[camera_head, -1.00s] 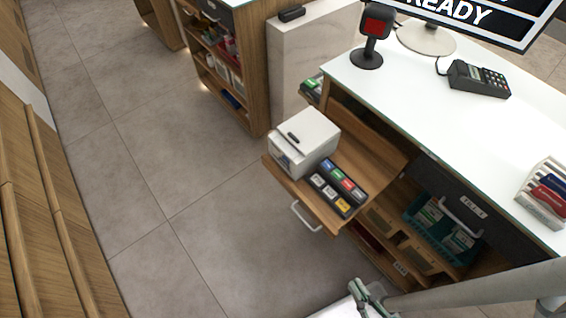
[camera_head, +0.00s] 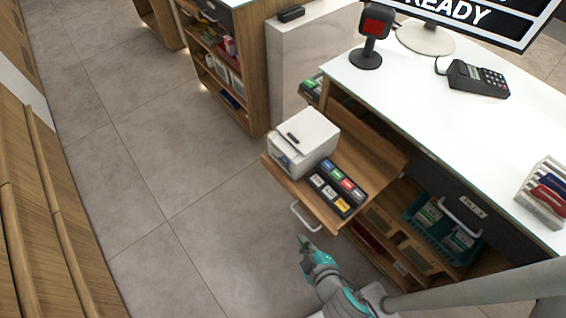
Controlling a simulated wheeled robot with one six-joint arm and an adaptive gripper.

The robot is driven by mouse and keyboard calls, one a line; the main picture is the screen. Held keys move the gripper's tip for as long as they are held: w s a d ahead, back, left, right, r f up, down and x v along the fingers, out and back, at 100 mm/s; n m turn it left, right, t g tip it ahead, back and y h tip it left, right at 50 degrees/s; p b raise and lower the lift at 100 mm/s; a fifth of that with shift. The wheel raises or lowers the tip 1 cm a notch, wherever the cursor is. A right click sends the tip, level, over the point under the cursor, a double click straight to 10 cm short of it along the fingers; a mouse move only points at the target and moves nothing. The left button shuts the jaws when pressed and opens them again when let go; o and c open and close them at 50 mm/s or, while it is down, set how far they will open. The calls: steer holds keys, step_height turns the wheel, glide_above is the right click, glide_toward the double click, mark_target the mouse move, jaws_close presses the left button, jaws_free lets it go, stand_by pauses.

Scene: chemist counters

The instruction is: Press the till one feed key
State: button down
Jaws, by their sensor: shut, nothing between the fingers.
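A black key block (camera_head: 337,188) with several coloured keys lies on the pulled-out wooden shelf (camera_head: 282,179) of the counter. Blue, green, red, yellow and pale keys show on it; their lettering is too small to read, so I cannot tell which is the feed key. A white printer-like box (camera_head: 303,142) stands on the shelf, just left of the key block.
A dark drawer front labelled till one (camera_head: 473,206) is right of the shelf, above a teal basket (camera_head: 440,228). The white counter top (camera_head: 440,115) carries a scanner (camera_head: 370,40), a card terminal (camera_head: 478,78) and a monitor. The floor (camera_head: 180,180) left of the shelf is clear.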

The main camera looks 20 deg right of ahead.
mark_target(284, 164)
steer(key=w+a+r+h, duration=0.3)
steer(key=w+a+r, duration=0.1)
steer(key=w, duration=0.4)
steer(key=w+a+r+h, duration=0.4)
steer(key=w+a+r, duration=0.1)
steer(key=w, duration=0.4)
steer(key=shift+g, duration=0.4)
steer(key=shift+w+d, duration=0.35)
steer(key=shift+d, duration=1.05)
steer(key=shift+w+d, duration=0.4)
steer(key=shift+d, duration=1)
steer(key=shift+w+d, duration=0.35)
steer(key=shift+d, duration=1.05)
steer(key=shift+d, duration=0.15)
steer(key=shift+w+d, duration=0.1)
steer(key=shift+d, duration=0.15)
